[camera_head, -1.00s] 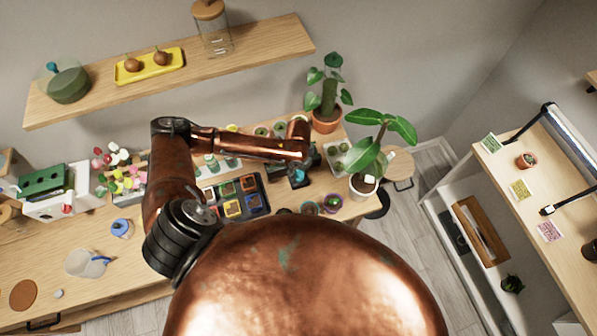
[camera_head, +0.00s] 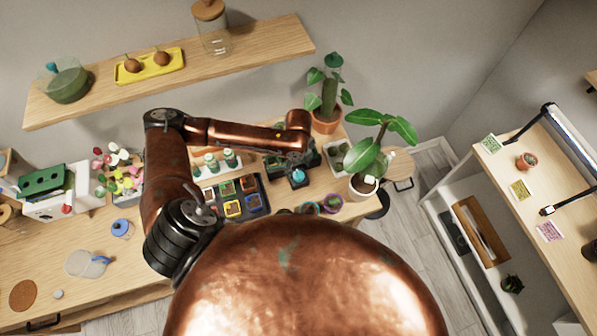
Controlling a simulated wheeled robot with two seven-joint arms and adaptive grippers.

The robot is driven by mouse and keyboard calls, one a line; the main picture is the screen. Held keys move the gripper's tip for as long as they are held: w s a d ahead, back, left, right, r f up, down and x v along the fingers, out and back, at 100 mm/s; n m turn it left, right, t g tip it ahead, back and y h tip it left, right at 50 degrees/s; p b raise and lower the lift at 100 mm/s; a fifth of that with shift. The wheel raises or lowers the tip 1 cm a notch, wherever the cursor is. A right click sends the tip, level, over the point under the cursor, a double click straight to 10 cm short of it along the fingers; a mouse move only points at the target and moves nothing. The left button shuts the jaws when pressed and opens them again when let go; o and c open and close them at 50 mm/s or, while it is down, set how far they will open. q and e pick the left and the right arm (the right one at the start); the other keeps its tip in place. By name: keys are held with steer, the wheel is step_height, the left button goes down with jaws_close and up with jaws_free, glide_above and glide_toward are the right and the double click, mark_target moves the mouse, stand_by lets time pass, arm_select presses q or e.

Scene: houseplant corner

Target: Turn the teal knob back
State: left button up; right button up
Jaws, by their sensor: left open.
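The teal knob (camera_head: 298,175) sits on a small dark block on the wooden bench, right of the seedling tray. My left gripper (camera_head: 295,160) hangs from the end of my copper arm just behind and above the knob in the picture. It is open and small in view; a gap seems to show between it and the knob, but contact is hard to judge. The knob's turn angle is too small to read. My right gripper is not in view.
A black tray of colourful seedling cells (camera_head: 240,197) lies left of the knob. A wall shelf (camera_head: 110,88) runs above.

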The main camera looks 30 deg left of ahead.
mark_target(298, 174)
arm_select(q)
step_height(298, 174, up, 7)
stand_by(0.3)
stand_by(0.5)
